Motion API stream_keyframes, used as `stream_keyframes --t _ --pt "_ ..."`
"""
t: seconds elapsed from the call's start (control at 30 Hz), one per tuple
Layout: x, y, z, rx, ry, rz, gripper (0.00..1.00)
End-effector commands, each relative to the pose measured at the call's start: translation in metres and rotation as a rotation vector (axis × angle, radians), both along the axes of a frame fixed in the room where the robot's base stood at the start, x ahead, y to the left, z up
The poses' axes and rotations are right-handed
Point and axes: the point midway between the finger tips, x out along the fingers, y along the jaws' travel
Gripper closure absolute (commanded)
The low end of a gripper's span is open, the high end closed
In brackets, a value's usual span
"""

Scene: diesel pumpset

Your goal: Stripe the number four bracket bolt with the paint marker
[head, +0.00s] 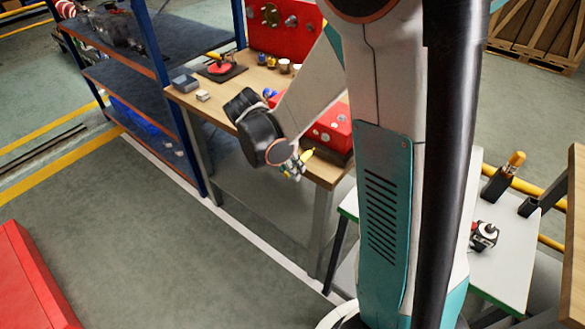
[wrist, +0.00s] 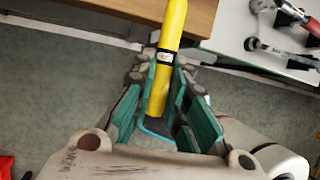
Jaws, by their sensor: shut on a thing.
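My gripper (wrist: 162,90) is shut on a yellow paint marker (wrist: 171,27) with a dark band and a small label. In the wrist view the marker sticks out past the fingertips, toward the wooden bench edge. In the head view my gripper (head: 295,165) is small and holds the yellow marker (head: 307,155) in front of the wooden bench, by its near right corner. A red machine block (head: 330,130) with round fittings sits on the bench just behind it. I cannot make out the number four bracket bolt in either view.
The wooden workbench (head: 222,118) carries a red panel (head: 285,25), cups and small parts. A blue shelf rack (head: 150,65) stands at left. A white table (head: 510,255) at right holds tools. A red box (head: 30,280) is at lower left. The floor between is clear.

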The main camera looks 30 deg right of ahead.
Motion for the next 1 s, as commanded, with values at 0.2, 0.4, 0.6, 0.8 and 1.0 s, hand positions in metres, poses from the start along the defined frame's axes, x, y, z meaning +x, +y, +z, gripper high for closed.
stream_keyframes --t 0.2,0.4,0.6,0.8,1.0 --pt "0.0 0.0 0.0 0.001 -0.001 -0.001 1.0" --pt "0.001 0.002 0.003 0.001 0.004 -0.002 1.0" --pt "0.005 -0.011 0.003 0.002 0.004 -0.005 1.0" --pt "0.011 -0.028 0.002 0.002 0.003 -0.006 1.0" --pt "0.016 -0.04 0.002 0.002 0.003 -0.005 1.0"
